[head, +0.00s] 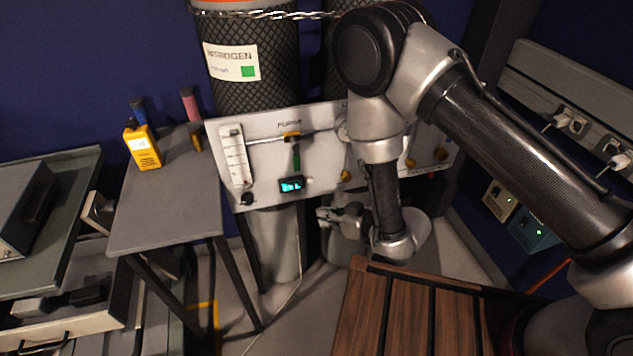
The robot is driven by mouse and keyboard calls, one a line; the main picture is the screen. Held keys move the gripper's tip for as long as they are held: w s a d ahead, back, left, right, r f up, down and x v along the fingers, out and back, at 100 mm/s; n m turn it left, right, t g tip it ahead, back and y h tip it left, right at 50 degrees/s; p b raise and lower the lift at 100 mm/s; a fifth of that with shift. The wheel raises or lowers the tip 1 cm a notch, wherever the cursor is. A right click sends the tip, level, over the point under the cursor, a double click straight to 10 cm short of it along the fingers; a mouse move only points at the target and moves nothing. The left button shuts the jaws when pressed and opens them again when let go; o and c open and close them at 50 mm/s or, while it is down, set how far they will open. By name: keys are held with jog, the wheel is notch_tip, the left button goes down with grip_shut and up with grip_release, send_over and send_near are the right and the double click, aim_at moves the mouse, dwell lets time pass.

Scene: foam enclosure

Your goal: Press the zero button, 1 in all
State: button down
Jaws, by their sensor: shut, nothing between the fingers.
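A panel (265,165) with the word PURGE stands in front of the gas cylinders. It carries a small dark display (291,185) with lit cyan digits, a flow tube (236,158), a black knob (247,199) and a green part above the display. I cannot make out a button marked zero. A yellow handheld meter (142,146) stands on the grey side table. My gripper (325,217) is shut and empty, pointing left, low and to the right of the display, apart from it in the picture. My arm hides the panel's right middle.
The grey table (165,205) stands left of the panel. A cylinder labelled NITROGEN (250,95) rises behind it, with a chain across. A slatted wooden surface (385,310) lies below my arm. Sockets and plugs (575,125) line the right wall.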

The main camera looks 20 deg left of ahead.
dwell(0.3)
jog(key=w+a, duration=0.4)
jog(key=w, duration=0.3)
jog(key=shift+w+a, duration=0.3)
jog(key=shift+a, duration=0.1)
dwell(1.3)
jog(key=shift+w+a, duration=0.2)
jog(key=shift+w, duration=0.1)
jog(key=shift+w+a, duration=0.2)
jog(key=shift+w, duration=0.15)
dwell(0.6)
jog(key=shift+s, duration=0.1)
jog(key=shift+s+d, duration=0.4)
jog(key=shift+s, duration=0.2)
jog(key=shift+s+d, duration=0.45)
jog(key=shift+s, duration=0.25)
jog(key=shift+s+d, duration=0.4)
jog(key=shift+s, duration=0.35)
jog(key=shift+s+d, duration=0.45)
jog(key=shift+s, duration=0.25)
